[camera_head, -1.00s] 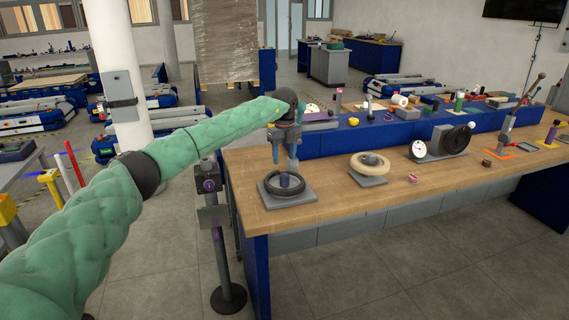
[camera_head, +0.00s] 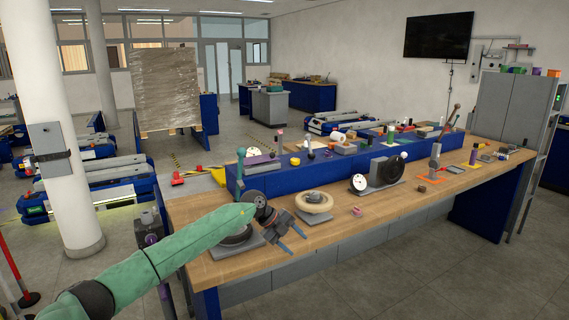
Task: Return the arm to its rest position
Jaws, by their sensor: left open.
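My left arm, in a green padded sleeve, comes in from the lower left. Its gripper (camera_head: 291,240) is open and empty, its two blue-grey fingers spread above the front edge of the workbench (camera_head: 345,222). The black ring (camera_head: 236,238) on its grey plate lies on the bench behind my forearm, which partly hides it. A beige ring (camera_head: 314,201) on a grey plate lies to the right of the gripper, apart from it. My right gripper is not in view.
A dial gauge with a black wheel (camera_head: 386,170) stands mid-bench. A blue raised ledge (camera_head: 290,170) carrying several small items runs along the back. A small pink part (camera_head: 356,212) lies near the front edge. Open floor (camera_head: 430,265) lies in front of the bench.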

